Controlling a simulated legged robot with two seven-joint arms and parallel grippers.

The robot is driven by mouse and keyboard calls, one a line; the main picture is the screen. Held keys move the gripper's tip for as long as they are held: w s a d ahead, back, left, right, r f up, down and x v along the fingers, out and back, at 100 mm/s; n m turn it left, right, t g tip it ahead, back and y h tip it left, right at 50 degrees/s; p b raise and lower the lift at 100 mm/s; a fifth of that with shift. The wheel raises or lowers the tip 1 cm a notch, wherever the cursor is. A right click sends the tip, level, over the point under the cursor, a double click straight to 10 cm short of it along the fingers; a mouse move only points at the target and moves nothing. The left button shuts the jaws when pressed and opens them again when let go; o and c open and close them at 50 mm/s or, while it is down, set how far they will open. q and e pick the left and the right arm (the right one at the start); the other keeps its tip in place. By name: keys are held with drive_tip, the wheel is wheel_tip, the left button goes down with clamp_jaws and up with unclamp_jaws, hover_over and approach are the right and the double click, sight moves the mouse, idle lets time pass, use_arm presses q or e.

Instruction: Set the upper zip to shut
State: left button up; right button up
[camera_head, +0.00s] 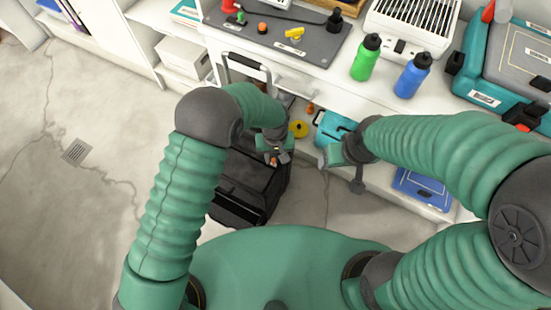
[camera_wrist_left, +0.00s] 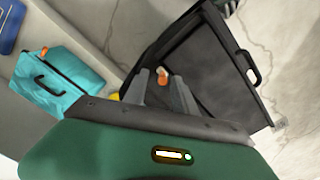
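A black bag (camera_head: 250,185) stands on the floor in front of the shelving, below my left gripper (camera_head: 276,158). It also shows in the left wrist view (camera_wrist_left: 205,60), with a handle on its right edge. A small orange tab (camera_wrist_left: 163,80) with a pale end shows between the fingers of my left gripper (camera_wrist_left: 162,88) in that view. These fingers are apart; contact with the tab cannot be made out. I cannot tell which zip the tab belongs to, or how far any zip is closed. My right gripper (camera_head: 330,157) hangs right of the bag, its fingers unclear.
A teal bag (camera_head: 333,130) and a yellow round thing (camera_head: 299,128) sit on the lower shelf beyond my grippers. A green bottle (camera_head: 366,58), a blue bottle (camera_head: 412,76) and a teal case (camera_head: 505,70) stand on the upper surface. The floor at left is clear.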

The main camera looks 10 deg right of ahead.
sight(277, 164)
use_arm(q)
wheel_tip(277, 164, up, 14)
drive_tip(key=p, duration=0.3)
drive_tip(key=shift+d+f, duration=0.15)
drive_tip(key=shift+d, duration=0.1)
